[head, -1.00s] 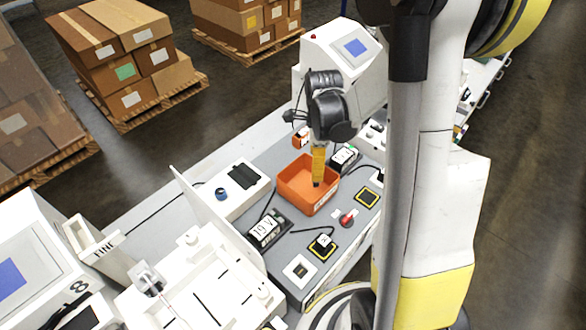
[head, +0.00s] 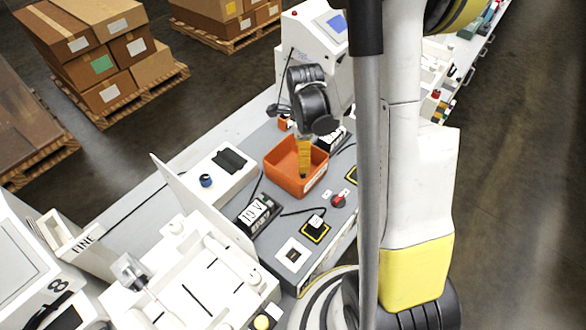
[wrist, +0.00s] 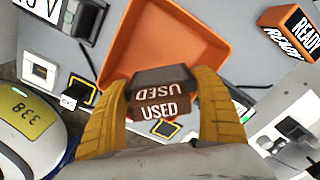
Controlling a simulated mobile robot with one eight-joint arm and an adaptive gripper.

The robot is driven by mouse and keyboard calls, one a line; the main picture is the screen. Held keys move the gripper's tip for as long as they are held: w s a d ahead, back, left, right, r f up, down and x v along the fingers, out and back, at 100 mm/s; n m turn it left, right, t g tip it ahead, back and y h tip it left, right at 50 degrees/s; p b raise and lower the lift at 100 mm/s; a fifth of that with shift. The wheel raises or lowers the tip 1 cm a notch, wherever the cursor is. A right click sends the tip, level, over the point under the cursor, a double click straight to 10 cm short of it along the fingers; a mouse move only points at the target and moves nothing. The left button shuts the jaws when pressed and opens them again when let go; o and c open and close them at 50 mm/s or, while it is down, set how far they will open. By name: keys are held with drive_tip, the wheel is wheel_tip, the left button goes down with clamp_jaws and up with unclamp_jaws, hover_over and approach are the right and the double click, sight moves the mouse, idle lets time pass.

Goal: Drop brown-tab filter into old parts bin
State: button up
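My gripper (wrist: 162,85) has two yellow fingers, one on each side of the brown-tab filter (wrist: 160,107). The filter is a dark block with a brown face marked "USED", and the fingers touch its sides. The orange open bin (wrist: 188,22) lies beyond and below the filter in the wrist view; its visible floor is bare. In the head view my gripper (head: 304,160) points down over the orange bin (head: 287,181), which has a white label on its side. The filter is too small to make out clearly there.
A black power unit (head: 259,214) sits at the bin's front left, and another stands behind the gripper. A small orange box marked "READY" (wrist: 290,30) is beside the bin. A red knob (head: 338,200) is at its right. A white machine (head: 318,45) rises behind.

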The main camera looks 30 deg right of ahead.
drive_tip(key=o, duration=0.4)
drive_tip(key=shift+o, duration=0.2)
drive_tip(key=shift+r, duration=0.1)
wheel_tip(320, 180, up, 12)
drive_tip(key=shift+f, duration=0.1)
